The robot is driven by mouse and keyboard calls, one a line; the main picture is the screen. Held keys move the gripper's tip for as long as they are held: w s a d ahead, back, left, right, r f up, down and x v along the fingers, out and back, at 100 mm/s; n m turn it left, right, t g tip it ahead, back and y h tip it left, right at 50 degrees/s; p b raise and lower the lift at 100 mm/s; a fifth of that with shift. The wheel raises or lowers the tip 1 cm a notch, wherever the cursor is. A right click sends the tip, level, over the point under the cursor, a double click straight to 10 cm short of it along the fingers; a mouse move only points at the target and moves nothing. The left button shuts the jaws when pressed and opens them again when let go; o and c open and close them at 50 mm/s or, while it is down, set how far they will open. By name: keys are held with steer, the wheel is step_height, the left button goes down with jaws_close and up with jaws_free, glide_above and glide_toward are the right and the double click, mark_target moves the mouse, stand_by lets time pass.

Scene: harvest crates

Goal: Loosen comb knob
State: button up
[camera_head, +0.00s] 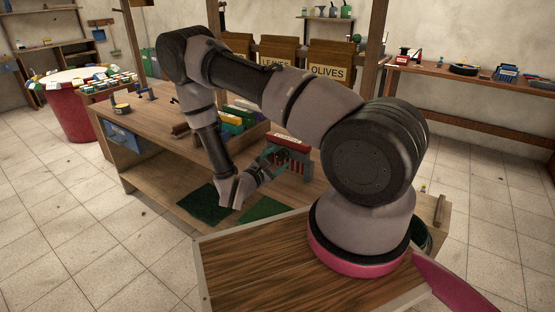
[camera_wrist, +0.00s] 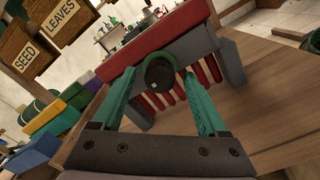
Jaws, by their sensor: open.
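The comb device is a grey frame with a red top (camera_wrist: 165,45) and red teeth, standing on the wooden bench. It also shows in the head view (camera_head: 289,140), partly behind my arm. Its dark round knob (camera_wrist: 159,73) faces the wrist camera, with a green ring around part of it. My gripper (camera_wrist: 168,85) is open, with one teal finger to each side of the knob in the picture. In the head view my gripper (camera_head: 268,158) is in front of the comb. I cannot tell whether the fingertips touch the knob.
Coloured blocks (camera_wrist: 58,115) lie left of the comb. The bench top (camera_wrist: 265,75) is clear to its right. Crates marked LEAVES and OLIVES (camera_head: 327,72) stand behind. Green mats (camera_head: 205,204) lie below the bench top, and a red round table (camera_head: 75,118) stands far left.

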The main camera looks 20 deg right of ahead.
steer(key=shift+c, duration=0.3)
jaws_close()
steer(key=shift+n, duration=0.4)
steer(key=n, duration=0.3)
steer(key=shift+a+n, duration=0.1)
steer(key=shift+n, duration=0.2)
steer(key=n, duration=1)
steer(key=shift+n, duration=2)
steer(key=shift+r, duration=0.1)
